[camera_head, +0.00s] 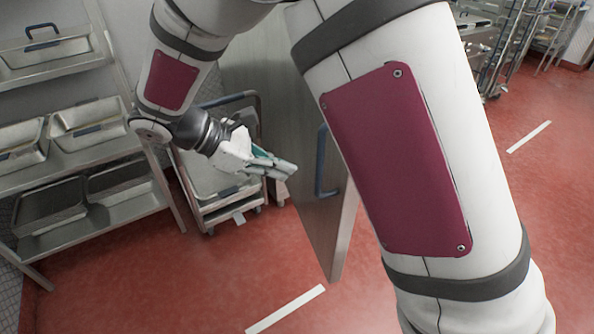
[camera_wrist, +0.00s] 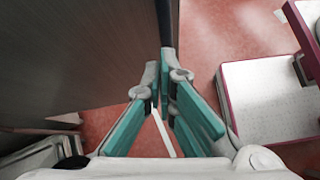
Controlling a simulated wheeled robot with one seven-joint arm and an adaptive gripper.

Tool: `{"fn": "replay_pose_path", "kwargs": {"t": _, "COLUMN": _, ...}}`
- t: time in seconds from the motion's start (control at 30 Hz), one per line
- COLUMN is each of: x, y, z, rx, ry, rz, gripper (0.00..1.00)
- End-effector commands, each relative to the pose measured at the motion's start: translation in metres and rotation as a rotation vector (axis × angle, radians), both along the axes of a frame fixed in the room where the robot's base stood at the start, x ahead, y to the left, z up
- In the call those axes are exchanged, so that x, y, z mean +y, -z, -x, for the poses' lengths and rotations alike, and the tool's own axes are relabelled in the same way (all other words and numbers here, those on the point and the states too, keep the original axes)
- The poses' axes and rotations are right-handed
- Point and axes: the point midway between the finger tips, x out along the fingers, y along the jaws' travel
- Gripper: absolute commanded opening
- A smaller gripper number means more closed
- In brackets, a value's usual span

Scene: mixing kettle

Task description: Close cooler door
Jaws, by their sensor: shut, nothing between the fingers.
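The cooler door (camera_head: 312,215) is a tall grey panel, standing out over the red floor. Its blue upright handle (camera_head: 321,160) is near the door's free edge. My arm hides part of the door. My gripper (camera_head: 289,171) is shut and empty, to the left of the handle in the head view. In the wrist view, the teal fingers of my gripper (camera_wrist: 161,82) are close together and point toward a dark upright bar at the door's edge. The door's face (camera_wrist: 80,55) fills the left there. I cannot tell whether the fingers touch the door.
A metal shelf (camera_head: 110,150) with several steel trays stands at the left. A wheeled tray cart (camera_head: 215,208) stands behind my gripper. Racks (camera_head: 510,35) are at the back right. The red floor (camera_head: 180,280) in front of the door is clear, with white stripes.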

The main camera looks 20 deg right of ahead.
Motion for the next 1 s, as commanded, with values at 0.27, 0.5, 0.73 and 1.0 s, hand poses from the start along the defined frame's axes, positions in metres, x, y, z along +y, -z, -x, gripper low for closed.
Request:
{"fn": "replay_pose_path", "kwargs": {"t": 0.27, "x": 0.032, "y": 0.067, "z": -0.029, "rx": 0.111, "ry": -0.154, "rz": 0.143, "gripper": 0.00}}
{"fn": "replay_pose_path", "kwargs": {"t": 0.5, "x": 0.022, "y": 0.077, "z": -0.031, "rx": 0.121, "ry": -0.165, "rz": 0.157, "gripper": 0.00}}
{"fn": "replay_pose_path", "kwargs": {"t": 0.73, "x": -0.015, "y": 0.098, "z": -0.033, "rx": 0.122, "ry": -0.163, "rz": 0.155, "gripper": 0.00}}
{"fn": "replay_pose_path", "kwargs": {"t": 1.0, "x": -0.060, "y": 0.121, "z": -0.036, "rx": 0.119, "ry": -0.162, "rz": 0.154, "gripper": 0.00}}
